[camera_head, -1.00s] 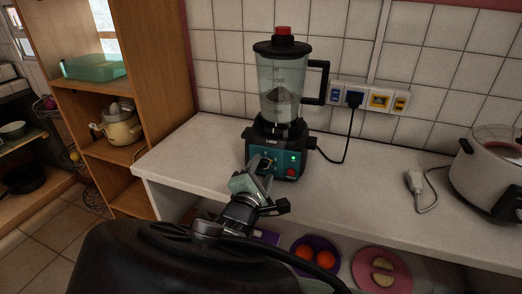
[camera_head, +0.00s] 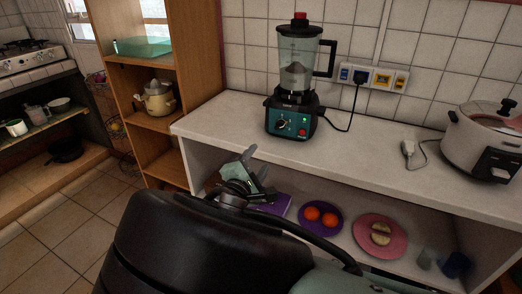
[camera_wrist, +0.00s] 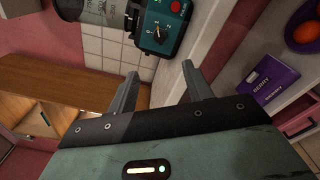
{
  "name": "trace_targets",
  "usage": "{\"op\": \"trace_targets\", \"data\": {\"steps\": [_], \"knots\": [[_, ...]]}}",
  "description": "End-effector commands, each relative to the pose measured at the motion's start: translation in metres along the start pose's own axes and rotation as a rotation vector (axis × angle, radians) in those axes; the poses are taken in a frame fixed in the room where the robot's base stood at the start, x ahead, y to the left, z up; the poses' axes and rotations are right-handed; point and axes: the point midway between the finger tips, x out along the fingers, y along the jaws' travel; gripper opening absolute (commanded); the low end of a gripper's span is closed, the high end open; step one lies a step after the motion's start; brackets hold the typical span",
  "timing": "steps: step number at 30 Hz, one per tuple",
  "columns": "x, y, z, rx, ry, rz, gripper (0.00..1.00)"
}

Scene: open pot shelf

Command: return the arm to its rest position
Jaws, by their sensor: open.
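My gripper (camera_head: 256,164) is in front of the counter's left end, low and to the left of the blender (camera_head: 298,62). Its two fingers are spread with nothing between them, and they also show apart in the wrist view (camera_wrist: 160,75). The blender stands upright on the white counter (camera_head: 235,110), with its knob and red switch facing me. Its teal front panel (camera_wrist: 157,22) is at the top of the wrist view, clear of the fingers. My dark arm fills the bottom middle of the head view and hides part of the lower shelf.
A white cooker (camera_head: 480,145) stands at the counter's right. Below are a purple plate (camera_head: 321,230) with oranges, a pink plate (camera_head: 360,240) and a purple box (camera_wrist: 270,78). A wooden shelf unit (camera_head: 197,60) stands left. Floor (camera_head: 60,225) at left is open.

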Motion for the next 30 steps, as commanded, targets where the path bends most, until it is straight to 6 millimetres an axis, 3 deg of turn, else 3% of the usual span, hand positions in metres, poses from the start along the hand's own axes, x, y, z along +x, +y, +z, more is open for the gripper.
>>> {"op": "trace_targets", "data": {"steps": [11, 13, 17, 20, 25, 30], "knots": [[0.000, 0.000, 0.000, 0.000, 0.000, 0.000, 0.50], [0.004, -0.004, 0.007, 0.010, -0.014, -0.037, 0.50], [0.013, -0.035, 0.044, 0.059, -0.074, -0.246, 0.50], [0.009, -0.067, 0.082, 0.126, -0.128, -0.488, 0.50], [-0.030, -0.101, 0.135, 0.255, -0.171, -0.884, 0.50], [-0.085, -0.101, 0.177, 0.400, -0.158, -1.204, 0.50]]}}
